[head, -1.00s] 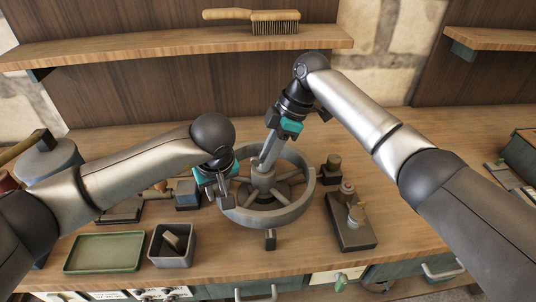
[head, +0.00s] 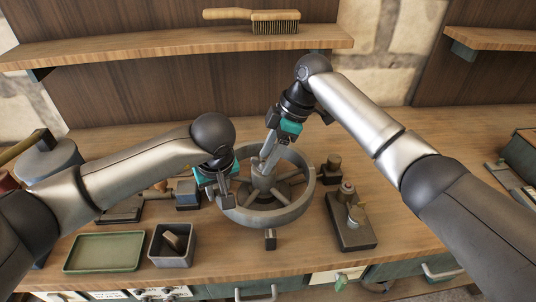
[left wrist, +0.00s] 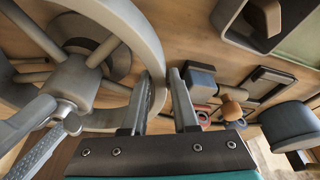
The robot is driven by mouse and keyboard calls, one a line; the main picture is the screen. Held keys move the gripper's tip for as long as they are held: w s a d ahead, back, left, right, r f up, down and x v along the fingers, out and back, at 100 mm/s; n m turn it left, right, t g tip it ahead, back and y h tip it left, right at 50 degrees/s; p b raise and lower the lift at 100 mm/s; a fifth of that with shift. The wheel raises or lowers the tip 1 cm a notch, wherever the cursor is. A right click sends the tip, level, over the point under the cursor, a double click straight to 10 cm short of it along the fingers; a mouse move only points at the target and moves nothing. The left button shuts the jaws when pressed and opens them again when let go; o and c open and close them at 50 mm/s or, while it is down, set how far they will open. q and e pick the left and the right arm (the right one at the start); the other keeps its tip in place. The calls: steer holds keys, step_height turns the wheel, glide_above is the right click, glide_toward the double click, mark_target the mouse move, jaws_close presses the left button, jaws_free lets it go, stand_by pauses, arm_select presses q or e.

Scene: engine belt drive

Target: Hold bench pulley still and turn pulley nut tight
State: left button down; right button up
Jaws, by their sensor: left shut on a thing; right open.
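The bench pulley (head: 304,199) is a large grey spoked wheel lying flat on the bench in the head view. Its rim and spokes also show in the left wrist view (left wrist: 137,32). My left gripper (head: 224,196) is shut on the left part of its rim; its two fingers (left wrist: 160,103) straddle the rim edge in the left wrist view. My right gripper (head: 264,160) is open and points down at the hub. The pulley nut (left wrist: 70,117) seems to be the small metal piece at the hub, beside a right fingertip; the head view hardly shows it.
A dark plate with fittings (head: 352,238) lies right of the pulley. A small dark block (head: 270,239) is in front. A brush (head: 274,22) rests on the shelf above.

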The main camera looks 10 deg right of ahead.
arm_select(q)
steer(key=shift+s+d, duration=0.1)
steer(key=shift+d, duration=0.1)
arm_select(e)
steer(key=shift+r, duration=0.1)
steer(key=v, duration=1.1)
steer(key=shift+d+r, duration=0.2)
steer(key=shift+r, duration=0.15)
steer(key=shift+r, duration=0.1)
steer(key=v, duration=1.2)
steer(key=shift+s, duration=0.1)
arm_select(q)
steer(key=c, duration=0.8)
jaws_free()
steer(key=shift+o, duration=0.8)
steer(key=shift+a, duration=0.1)
